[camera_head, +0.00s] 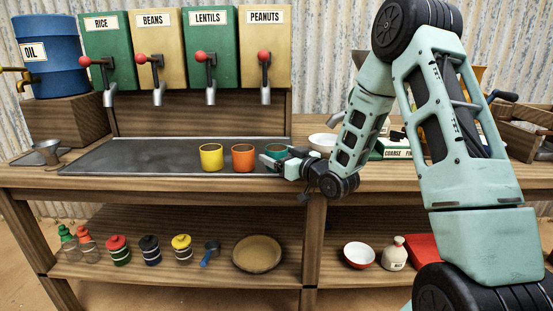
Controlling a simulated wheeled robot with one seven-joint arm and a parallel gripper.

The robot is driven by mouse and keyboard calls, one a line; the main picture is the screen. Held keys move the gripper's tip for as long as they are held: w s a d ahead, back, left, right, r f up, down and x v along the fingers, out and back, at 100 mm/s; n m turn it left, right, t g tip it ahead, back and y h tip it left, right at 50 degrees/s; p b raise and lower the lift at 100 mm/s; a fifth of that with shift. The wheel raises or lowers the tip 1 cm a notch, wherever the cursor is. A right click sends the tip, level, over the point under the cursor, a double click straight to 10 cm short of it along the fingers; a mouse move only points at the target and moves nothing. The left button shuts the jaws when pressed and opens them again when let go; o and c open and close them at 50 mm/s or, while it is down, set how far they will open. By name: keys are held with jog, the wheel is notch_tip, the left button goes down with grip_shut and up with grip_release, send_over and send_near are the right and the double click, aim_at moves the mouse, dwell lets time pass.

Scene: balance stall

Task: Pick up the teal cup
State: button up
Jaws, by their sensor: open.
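The teal cup (273,150) stands upright on the dark metal tray (130,158), at the right end of a row of three cups. Its lower part is hidden behind my gripper (268,161). My gripper is open and reaches in from the right at the front of the teal cup. I cannot tell whether the fingers touch the cup or are around it. An orange cup (243,158) stands just left of the teal cup, close to my fingertips.
A yellow cup (211,157) stands left of the orange one. Behind are dispensers with red-knobbed levers, including the peanuts dispenser (265,48). A white bowl (322,142) sits right of the tray, behind my arm. The tray's left half is clear.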

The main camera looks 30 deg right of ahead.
jog(key=shift+w, duration=0.55)
jog(key=c, duration=1.1)
